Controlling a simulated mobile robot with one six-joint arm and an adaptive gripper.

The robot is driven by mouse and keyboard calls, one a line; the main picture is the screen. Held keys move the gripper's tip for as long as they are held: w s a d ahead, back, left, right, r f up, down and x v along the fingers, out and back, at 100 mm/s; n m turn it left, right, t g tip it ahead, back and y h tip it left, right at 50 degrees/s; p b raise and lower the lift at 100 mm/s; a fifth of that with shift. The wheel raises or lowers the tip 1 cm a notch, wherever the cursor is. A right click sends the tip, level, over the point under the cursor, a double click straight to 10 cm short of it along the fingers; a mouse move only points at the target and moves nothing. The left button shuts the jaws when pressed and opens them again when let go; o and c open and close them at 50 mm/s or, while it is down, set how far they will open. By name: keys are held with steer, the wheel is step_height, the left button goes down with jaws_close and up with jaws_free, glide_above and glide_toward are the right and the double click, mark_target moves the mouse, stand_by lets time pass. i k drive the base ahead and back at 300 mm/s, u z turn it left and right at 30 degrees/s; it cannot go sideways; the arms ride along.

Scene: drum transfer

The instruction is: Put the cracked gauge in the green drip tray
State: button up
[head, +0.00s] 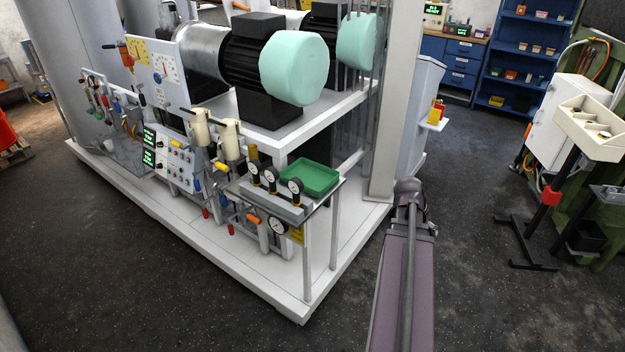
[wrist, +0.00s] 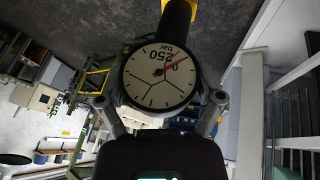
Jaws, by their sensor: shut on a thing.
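My gripper (wrist: 161,98) is shut on the cracked gauge (wrist: 158,88) in the wrist view, one finger on each side of its round case. The gauge has a white dial marked 250 bar, appearing upside down, with dark branching crack lines and a red needle. A dark cylinder with a yellow end shows just above it; I cannot tell whether it is part of the gauge. The green drip tray (head: 330,189) lies on the small stand at the skid's front corner in the head view and looks empty. My gripper and the held gauge cannot be made out in the head view.
Three gauges stand in a row on a grey manifold (head: 272,194) left of the tray. A white post (head: 396,110) rises right of the tray. A cream bin (head: 590,125) stands far right. Dark floor between is open.

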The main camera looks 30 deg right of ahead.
mark_target(310, 178)
steer(key=i, duration=0.85)
steer(key=u, duration=0.05)
